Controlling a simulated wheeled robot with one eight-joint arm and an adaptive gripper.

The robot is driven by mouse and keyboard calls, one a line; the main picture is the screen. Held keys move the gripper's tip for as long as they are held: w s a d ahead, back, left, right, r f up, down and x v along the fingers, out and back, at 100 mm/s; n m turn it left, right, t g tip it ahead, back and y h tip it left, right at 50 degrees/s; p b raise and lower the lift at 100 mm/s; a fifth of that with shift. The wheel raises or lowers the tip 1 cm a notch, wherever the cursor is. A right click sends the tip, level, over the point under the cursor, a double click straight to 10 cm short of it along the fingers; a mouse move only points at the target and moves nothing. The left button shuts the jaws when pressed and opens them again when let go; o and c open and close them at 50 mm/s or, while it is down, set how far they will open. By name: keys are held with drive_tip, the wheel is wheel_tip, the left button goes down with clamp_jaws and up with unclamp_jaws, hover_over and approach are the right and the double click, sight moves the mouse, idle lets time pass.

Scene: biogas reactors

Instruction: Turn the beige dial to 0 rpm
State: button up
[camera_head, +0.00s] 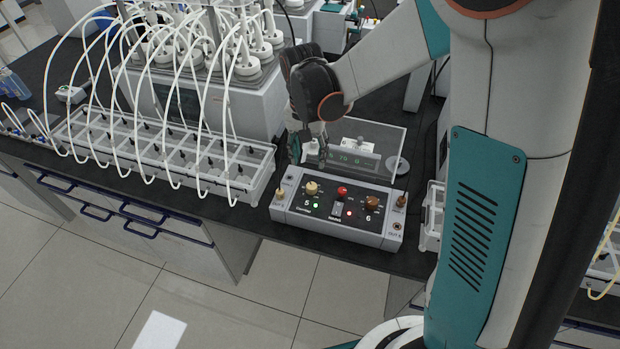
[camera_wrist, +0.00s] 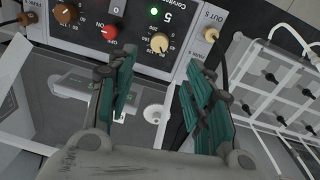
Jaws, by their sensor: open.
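The beige dial (camera_head: 312,187) sits on the sloped top of a grey control box (camera_head: 330,228), beside a "5" marking. My gripper (camera_head: 309,153) is just behind the box, above the dial's level. In the wrist view my gripper (camera_wrist: 158,62) is open, with its green fingers apart and nothing between them. The dial appears beyond the gap between the fingertips; I see no contact.
The box also has a red dial (camera_head: 342,191), a brown dial (camera_head: 373,203) and a beige side plug (camera_wrist: 211,34). A transparent-topped device (camera_head: 370,140) stands behind it. A tube-filled bottle rack (camera_head: 160,150) is at left.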

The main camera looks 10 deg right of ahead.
sight(311, 186)
drive_tip(key=f, duration=0.4)
drive_tip(key=f+b, duration=0.1)
drive_tip(key=f, duration=0.3)
drive_tip(key=f+b, duration=0.1)
drive_tip(key=f, duration=0.3)
drive_tip(key=shift+s+d+f, duration=0.1)
drive_tip(key=shift+d, duration=0.2)
drive_tip(key=c, duration=1)
